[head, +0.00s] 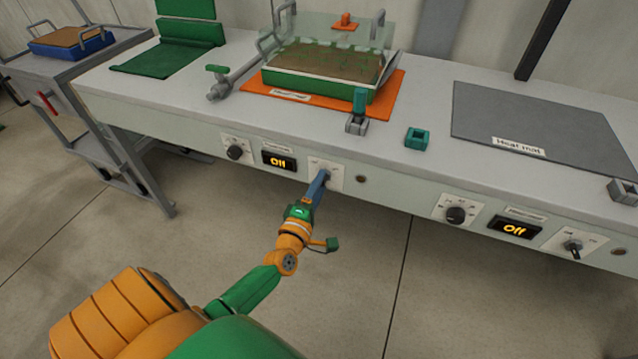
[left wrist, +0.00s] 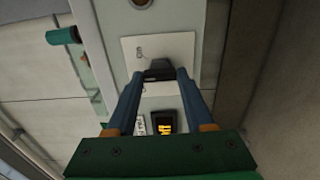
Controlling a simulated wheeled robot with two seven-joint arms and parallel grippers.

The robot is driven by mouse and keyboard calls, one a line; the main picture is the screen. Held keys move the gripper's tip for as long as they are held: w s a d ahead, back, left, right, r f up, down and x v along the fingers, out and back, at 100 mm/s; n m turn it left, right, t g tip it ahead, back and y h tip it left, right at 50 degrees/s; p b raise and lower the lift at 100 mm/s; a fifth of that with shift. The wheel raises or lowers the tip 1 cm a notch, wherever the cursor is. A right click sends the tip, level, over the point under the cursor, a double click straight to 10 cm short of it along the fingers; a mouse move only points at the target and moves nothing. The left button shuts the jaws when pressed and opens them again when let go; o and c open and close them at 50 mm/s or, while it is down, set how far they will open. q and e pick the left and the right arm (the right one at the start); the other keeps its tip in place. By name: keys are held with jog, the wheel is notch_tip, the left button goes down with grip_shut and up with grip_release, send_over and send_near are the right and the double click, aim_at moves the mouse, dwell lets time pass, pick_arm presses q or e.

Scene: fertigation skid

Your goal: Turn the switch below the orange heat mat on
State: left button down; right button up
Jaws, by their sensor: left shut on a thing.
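The orange heat mat (head: 393,97) lies on the bench under a green seed tray (head: 317,84). On the bench front below it is a switch plate (head: 333,178). My left gripper (head: 322,176) reaches that plate and is shut on the switch knob. In the left wrist view the blue fingers of my left gripper (left wrist: 160,77) hold the dark switch knob (left wrist: 158,68) from both sides. The knob's exact angle is hard to tell. The display (head: 279,161) left of the switch reads "Off". My right gripper is not in view.
A dial (head: 235,152) sits left of the display. A grey heat mat (head: 542,125) lies to the right, with its own dial (head: 455,214), "Off" display (head: 514,228) and switch (head: 572,248) below. A valve (head: 219,84) and a small teal block (head: 417,138) stand on the bench.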

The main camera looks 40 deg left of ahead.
pick_arm(q)
jog(key=shift+s+d+f+m+p, duration=0.1)
jog(key=shift+m+p, duration=0.4)
jog(key=shift+m, duration=1.75)
jog(key=shift+f+m+p, duration=0.1)
jog(key=shift+m+p, duration=0.4)
jog(key=shift+m, duration=1.75)
jog(key=shift+c, duration=2.3)
grip_release()
jog(key=shift+o, duration=0.9)
jog(key=shift+r, duration=0.1)
jog(key=p+v, duration=0.1)
jog(key=v, duration=0.6)
